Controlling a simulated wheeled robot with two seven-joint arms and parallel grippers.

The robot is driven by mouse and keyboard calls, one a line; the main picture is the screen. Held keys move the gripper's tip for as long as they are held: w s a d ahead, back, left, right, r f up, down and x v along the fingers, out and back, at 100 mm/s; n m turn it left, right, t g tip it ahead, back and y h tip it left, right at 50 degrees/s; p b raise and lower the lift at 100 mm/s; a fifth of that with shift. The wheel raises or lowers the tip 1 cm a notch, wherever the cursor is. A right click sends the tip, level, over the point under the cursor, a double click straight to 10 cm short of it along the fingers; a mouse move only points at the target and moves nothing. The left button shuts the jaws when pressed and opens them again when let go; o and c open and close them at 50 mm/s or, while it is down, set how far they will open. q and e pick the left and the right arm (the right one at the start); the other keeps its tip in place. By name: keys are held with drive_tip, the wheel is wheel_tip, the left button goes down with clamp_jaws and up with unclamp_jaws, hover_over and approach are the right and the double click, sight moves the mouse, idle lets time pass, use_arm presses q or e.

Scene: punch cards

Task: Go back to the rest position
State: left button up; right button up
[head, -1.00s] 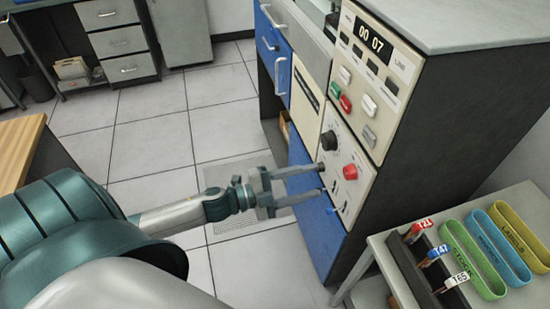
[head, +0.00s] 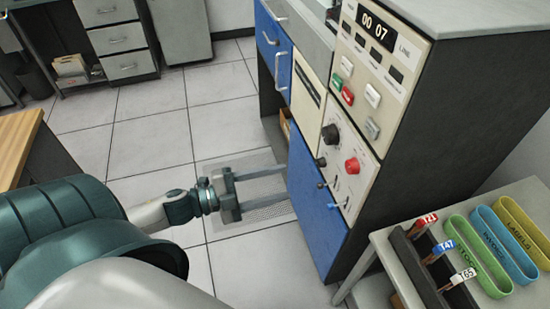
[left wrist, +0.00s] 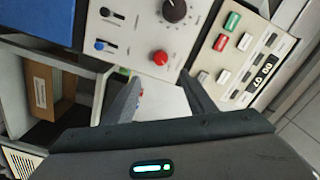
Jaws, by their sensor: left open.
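My left gripper (head: 262,190) is open and empty in the head view, in the air to the left of the machine's control panel (head: 352,168). In the left wrist view its two fingers (left wrist: 160,98) stand apart with nothing between them. The panel carries a black knob (head: 330,134), a red knob (head: 352,165) and small toggle switches, and they show in the left wrist view too. The fingers look apart from the panel. My right gripper is in neither view.
The blue and beige machine (head: 317,215) reads "00 07" on its display (head: 372,26). A side table (head: 380,250) at the lower right holds a black rack with tagged items and green, blue and yellow trays. A wooden-topped table (head: 18,145) stands at the left. Tiled floor is clear between.

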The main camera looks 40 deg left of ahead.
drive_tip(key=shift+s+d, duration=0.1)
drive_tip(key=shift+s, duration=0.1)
